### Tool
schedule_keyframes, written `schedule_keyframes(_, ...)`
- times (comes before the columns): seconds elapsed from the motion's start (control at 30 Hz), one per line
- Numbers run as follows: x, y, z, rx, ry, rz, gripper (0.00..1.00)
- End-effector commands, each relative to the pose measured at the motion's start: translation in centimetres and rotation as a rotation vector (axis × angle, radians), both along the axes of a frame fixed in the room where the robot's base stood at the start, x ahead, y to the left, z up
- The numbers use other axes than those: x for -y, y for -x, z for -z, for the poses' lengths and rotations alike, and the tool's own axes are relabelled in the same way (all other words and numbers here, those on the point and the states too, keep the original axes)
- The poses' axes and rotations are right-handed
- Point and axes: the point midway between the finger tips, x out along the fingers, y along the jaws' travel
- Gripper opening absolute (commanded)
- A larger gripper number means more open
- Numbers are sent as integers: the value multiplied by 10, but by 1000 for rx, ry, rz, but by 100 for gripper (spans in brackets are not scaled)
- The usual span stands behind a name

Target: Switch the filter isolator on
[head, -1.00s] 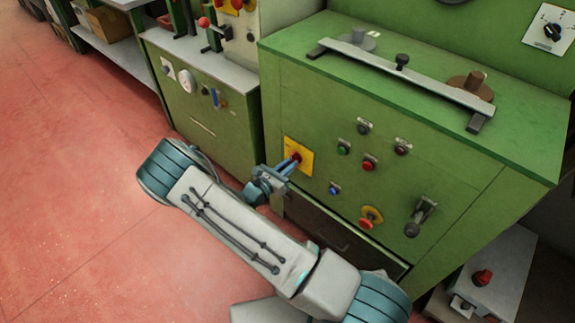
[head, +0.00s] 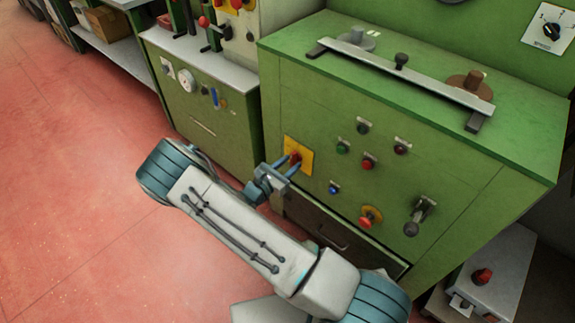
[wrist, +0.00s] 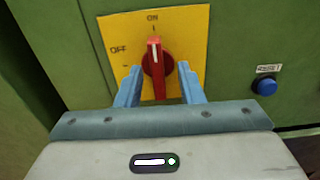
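The filter isolator is a red rotary handle (wrist: 155,62) on a yellow plate (wrist: 190,22) marked ON at the top and OFF at the left. The handle's white mark points straight up at ON. In the head view the red handle (head: 295,158) is partly hidden by my fingers, on the front of the green cabinet. My gripper (wrist: 160,80) is open, with one blue finger on each side of the handle's lower part. Gaps show between fingers and handle. It also shows in the head view (head: 287,165), in front of the plate.
A blue button (wrist: 267,86) labelled RESET sits right of the plate. Several other buttons, a red-and-yellow knob (head: 370,216) and a dark lever (head: 420,214) are on the cabinet front (head: 470,190). Red floor (head: 70,200) is clear at the left.

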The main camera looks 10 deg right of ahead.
Motion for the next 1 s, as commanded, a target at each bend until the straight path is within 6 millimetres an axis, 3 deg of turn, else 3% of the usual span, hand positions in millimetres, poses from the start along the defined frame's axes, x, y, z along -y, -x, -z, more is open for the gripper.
schedule_keyframes(0.33,-10,5,-1,-1,-1,-4,35)
schedule_keyframes(0.8,-89,64,-1,-1,-2,-5,35)
schedule_keyframes(1.0,-108,78,0,-1,0,-3,35)
